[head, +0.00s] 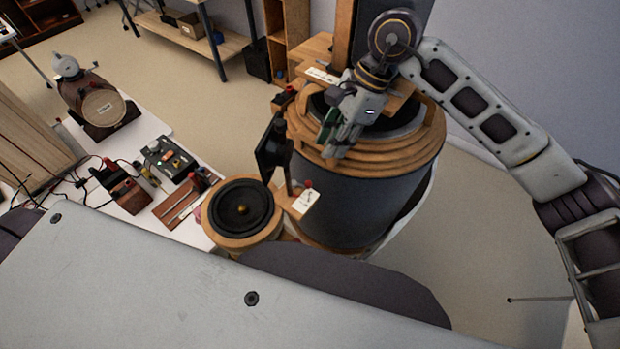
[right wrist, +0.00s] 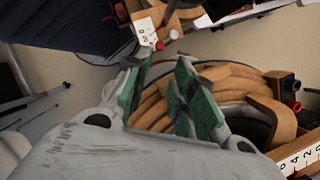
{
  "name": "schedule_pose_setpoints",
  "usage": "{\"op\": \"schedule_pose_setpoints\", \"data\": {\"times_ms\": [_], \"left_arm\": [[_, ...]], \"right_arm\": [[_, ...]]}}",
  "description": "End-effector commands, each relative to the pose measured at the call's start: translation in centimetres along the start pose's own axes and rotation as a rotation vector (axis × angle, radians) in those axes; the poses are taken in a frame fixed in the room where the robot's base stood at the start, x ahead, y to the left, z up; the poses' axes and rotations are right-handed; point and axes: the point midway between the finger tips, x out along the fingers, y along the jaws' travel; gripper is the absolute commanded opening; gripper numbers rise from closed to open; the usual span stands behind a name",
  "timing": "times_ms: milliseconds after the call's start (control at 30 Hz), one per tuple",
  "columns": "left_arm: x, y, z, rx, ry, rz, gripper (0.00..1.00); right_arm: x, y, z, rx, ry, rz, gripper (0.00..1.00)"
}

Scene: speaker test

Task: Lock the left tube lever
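A large dark cylinder (head: 345,207) with stacked wooden rings stands in the middle of the head view. On its left front is a wooden bracket with a white number label (head: 307,201), a small red knob (head: 308,184) and a black upright plate (head: 271,150). The label (right wrist: 146,30) and red knob (right wrist: 160,45) also show in the right wrist view. Which part is the left tube lever I cannot tell for certain. My right gripper (head: 334,147) is over the rings, fingers pointing down. Its green-padded fingers (right wrist: 165,78) are apart and empty. My left gripper is not in view.
A round black speaker (head: 241,206) in a wooden ring sits left of the cylinder. A white table (head: 150,130) carries small devices and a wooden drum (head: 104,108). A second scale label (right wrist: 302,160) and red-black terminals (right wrist: 292,92) lie at right in the wrist view.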

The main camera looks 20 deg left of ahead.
Motion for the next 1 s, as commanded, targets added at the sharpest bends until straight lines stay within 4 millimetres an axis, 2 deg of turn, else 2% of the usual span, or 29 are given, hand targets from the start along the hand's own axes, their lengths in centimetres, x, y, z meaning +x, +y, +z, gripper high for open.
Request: {"op": "schedule_pose_setpoints", "data": {"times_ms": [267, 1000], "left_arm": [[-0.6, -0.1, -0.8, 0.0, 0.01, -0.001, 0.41], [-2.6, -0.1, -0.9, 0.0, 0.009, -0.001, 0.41]], "right_arm": [[2.2, 0.1, 0.1, 0.0, -0.001, 0.002, 0.25], [11.6, 0.1, 0.1, 0.0, -0.002, 0.002, 0.25]]}}
